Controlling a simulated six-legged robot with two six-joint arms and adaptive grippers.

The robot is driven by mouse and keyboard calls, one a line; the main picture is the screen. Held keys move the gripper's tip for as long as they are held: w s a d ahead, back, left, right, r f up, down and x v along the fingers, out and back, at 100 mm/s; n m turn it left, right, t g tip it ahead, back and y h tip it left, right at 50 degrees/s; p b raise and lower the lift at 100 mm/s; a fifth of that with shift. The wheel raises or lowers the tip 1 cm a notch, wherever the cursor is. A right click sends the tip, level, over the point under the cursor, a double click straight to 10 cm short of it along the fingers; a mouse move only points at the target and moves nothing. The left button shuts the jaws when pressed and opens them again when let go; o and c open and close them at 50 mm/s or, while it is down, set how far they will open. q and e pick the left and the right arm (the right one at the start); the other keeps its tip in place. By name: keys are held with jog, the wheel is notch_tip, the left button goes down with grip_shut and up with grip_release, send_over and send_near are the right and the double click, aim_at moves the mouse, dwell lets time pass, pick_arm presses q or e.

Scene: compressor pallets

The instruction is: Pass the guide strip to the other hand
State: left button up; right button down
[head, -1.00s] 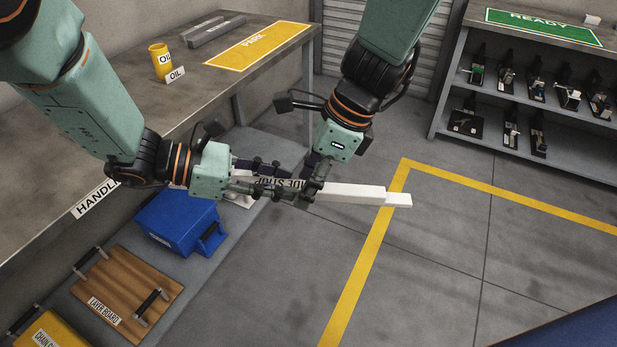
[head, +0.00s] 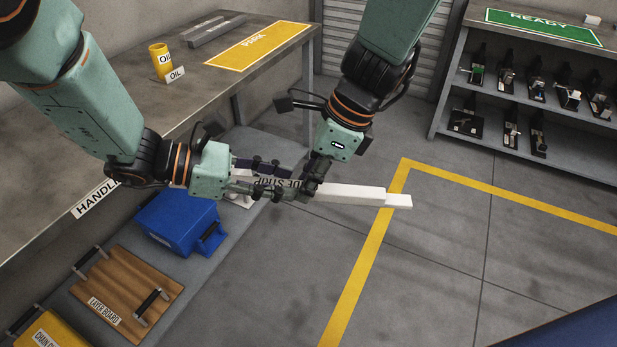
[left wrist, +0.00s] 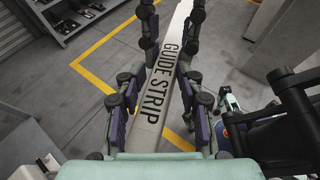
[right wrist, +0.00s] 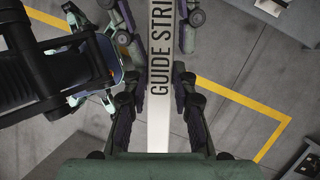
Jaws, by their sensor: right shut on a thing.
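The guide strip (head: 345,193) is a long pale bar with black lettering, held level above the floor. My right gripper (head: 308,184) is shut on it near its middle, just beyond the lettering. My left gripper (head: 275,182) has its fingers on both sides of the strip's near end. In the left wrist view the strip (left wrist: 163,90) runs slanted between the left fingers; whether they press on it I cannot tell. In the right wrist view the strip (right wrist: 160,110) passes between the right fingers, with the left fingers farther along it. The fingers hide part of the lettering.
A workbench with a yellow PARK mat (head: 258,46) and an oil cup (head: 160,60) is at the left. Below are a blue box (head: 178,222) and a layer board (head: 125,290). A shelf with a green READY mat (head: 545,27) stands at right. The floor between is clear.

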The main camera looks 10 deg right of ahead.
pick_arm(q)
jog(key=o, duration=0.5)
jog(key=shift+c, duration=0.2)
